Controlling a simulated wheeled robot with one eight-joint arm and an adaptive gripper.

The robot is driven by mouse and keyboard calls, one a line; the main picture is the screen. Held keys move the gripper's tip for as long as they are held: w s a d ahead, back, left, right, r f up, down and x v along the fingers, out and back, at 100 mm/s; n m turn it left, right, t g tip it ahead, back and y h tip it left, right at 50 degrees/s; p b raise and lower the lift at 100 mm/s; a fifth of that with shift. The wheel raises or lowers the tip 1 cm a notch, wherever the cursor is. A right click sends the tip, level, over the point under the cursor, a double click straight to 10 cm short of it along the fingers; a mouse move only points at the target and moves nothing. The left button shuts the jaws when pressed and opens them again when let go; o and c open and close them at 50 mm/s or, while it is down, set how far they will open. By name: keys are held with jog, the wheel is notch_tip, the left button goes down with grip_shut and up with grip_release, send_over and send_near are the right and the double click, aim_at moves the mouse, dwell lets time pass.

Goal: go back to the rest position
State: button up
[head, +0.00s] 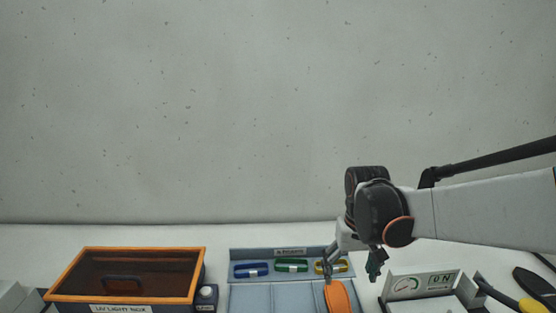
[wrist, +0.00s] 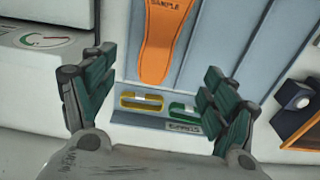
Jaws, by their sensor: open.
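My gripper (head: 352,258) hangs over the right end of the grey-blue tray (head: 240,282) in the head view. In the wrist view my gripper (wrist: 160,95) is open, with its green-padded fingers spread wide and nothing between them. An orange shoe sole (wrist: 163,42) marked SAMPLE lies in a tray compartment beyond the fingers. In the head view the sole (head: 338,297) is below my gripper and cut by the bottom edge. A yellow piece (wrist: 141,101) and a green piece (wrist: 184,109) lie in the tray's labelled strip, apart from the fingers. My arm comes in from the right.
A blue piece (head: 251,270) lies in the tray strip. A white device with a dial (head: 420,284) stands right of the tray. Yellow-handled tools (head: 535,305) lie farther right.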

jog(key=s+r+t, duration=0.3)
jog(key=s, duration=0.4)
jog(key=s+r+t, duration=0.3)
jog(key=s, duration=0.5)
jog(key=shift+r, duration=0.25)
jog(key=shift+d, duration=0.1)
dwell(0.4)
